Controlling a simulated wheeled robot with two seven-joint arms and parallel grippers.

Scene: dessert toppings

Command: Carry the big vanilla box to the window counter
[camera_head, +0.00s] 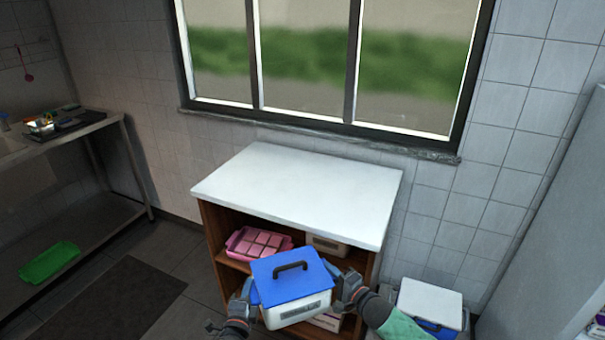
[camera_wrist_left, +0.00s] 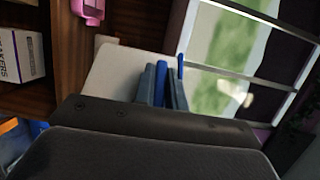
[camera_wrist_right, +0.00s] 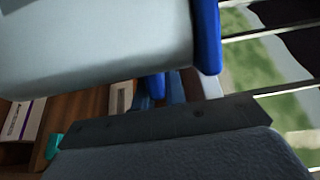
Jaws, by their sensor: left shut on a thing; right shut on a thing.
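The big vanilla box has a white body (camera_head: 297,309) and a blue lid (camera_head: 290,275) with a dark handle. It is held level between my two grippers, in front of the shelf unit and below its top. My left gripper (camera_head: 248,300) is shut on its left side, and my right gripper (camera_head: 338,288) is shut on its right side. The box fills the upper part of the right wrist view (camera_wrist_right: 100,40), and its pale wall also shows in the left wrist view (camera_wrist_left: 118,72). The window counter is the white top (camera_head: 300,190) under the window, bare and clear.
The shelf unit below the counter holds a pink tray (camera_head: 258,243) and a white box (camera_head: 326,245). A white-lidded bin (camera_head: 430,300) stands at the right. A steel table (camera_head: 60,140) with a green tray (camera_head: 48,262) on its lower shelf is at the left.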

